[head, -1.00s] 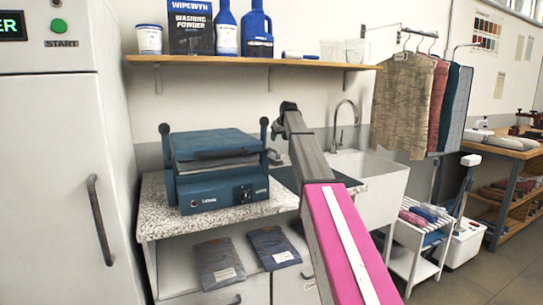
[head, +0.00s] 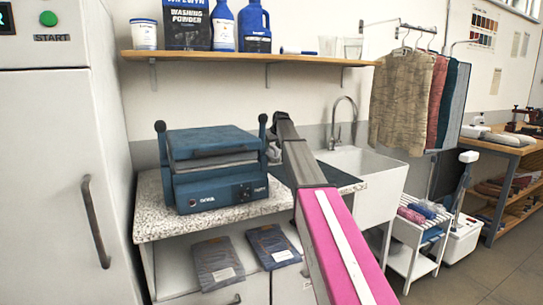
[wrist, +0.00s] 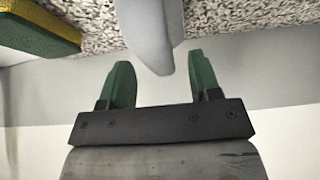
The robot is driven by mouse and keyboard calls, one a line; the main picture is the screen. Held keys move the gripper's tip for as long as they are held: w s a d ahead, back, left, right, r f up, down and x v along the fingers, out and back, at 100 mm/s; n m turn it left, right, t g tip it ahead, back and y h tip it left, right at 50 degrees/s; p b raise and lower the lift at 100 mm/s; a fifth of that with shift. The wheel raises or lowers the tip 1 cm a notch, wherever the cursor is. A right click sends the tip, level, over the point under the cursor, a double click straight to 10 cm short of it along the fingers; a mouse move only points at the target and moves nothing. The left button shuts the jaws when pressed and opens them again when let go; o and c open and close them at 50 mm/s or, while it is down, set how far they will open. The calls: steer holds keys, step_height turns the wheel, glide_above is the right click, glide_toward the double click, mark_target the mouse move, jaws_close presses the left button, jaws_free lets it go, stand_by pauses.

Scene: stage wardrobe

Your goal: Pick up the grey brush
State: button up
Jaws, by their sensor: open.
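In the wrist view my gripper (wrist: 160,68) is open, with its two green fingers apart. A smooth pale grey piece, seemingly the grey brush (wrist: 154,30), reaches down from the top edge. Its rounded end lies between the fingertips, with a gap on both sides. The rest of it is out of frame. Speckled countertop (wrist: 235,14) shows behind it.
A yellow and green sponge (wrist: 40,28) lies at the upper left of the wrist view. In the head view a blue press (head: 215,168) stands left of my arm, and a white sink (head: 365,180) with a tap is on the right. A wooden shelf (head: 240,57) hangs above.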

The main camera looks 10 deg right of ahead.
steer(key=x, duration=0.2)
steer(key=shift+w+a+f, duration=0.1)
steer(key=shift+w+f, duration=0.1)
steer(key=shift+f, duration=0.05)
steer(key=c, duration=1.1)
steer(key=shift+o, duration=0.2)
steer(key=shift+r, duration=0.1)
step_height(320, 180, up, 10)
steer(key=shift+f, duration=0.1)
